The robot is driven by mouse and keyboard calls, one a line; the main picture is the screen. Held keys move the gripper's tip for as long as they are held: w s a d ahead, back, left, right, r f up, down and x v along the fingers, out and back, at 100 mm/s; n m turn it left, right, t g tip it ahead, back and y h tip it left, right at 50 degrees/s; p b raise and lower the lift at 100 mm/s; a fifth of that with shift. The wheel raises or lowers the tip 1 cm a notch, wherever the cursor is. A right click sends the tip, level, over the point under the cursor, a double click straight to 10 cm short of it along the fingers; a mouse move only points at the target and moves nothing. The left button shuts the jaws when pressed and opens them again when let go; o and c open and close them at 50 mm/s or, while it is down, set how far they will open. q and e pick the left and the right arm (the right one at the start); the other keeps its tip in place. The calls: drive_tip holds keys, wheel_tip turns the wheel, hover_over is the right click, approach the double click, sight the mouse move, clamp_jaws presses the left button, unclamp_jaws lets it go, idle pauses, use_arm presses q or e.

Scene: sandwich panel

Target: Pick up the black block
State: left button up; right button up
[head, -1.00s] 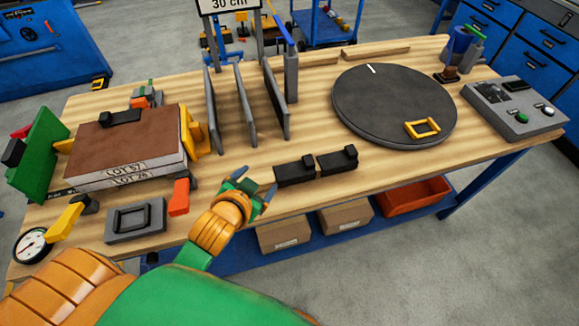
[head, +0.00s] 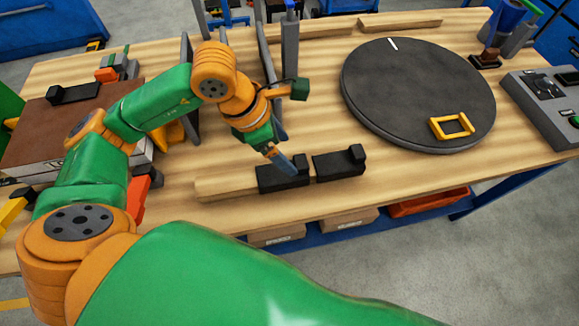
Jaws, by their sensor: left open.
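Two black blocks lie end to end near the table's front edge, a left one (head: 280,179) and a right one (head: 338,165). Each has a raised knob at its right end. A third black block (head: 72,94) lies on the brown panel at left. My left gripper (head: 297,127) is open and empty, its fingers wide apart. Its nearer, blue-grey finger overlaps the top of the left front block in the picture; I cannot tell whether they touch. Its other finger is farther back, over the table. My right gripper is not in view.
A round dark turntable (head: 410,105) with a yellow frame (head: 451,126) stands at right. A grey control box (head: 545,105) is beyond it. Upright grey plates (head: 271,60) stand behind my left gripper. A pale wood strip (head: 222,187) lies left of the front blocks. Bare tabletop (head: 325,115) lies behind them.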

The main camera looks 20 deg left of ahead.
sight(296, 162)
use_arm(q)
drive_tip(key=x, duration=0.4)
drive_tip(key=shift+s+d+f+p, duration=0.1)
drive_tip(key=shift+s+d+p, duration=0.05)
drive_tip(key=shift+d+p, duration=0.2)
drive_tip(key=shift+f, duration=0.15)
clamp_jaws()
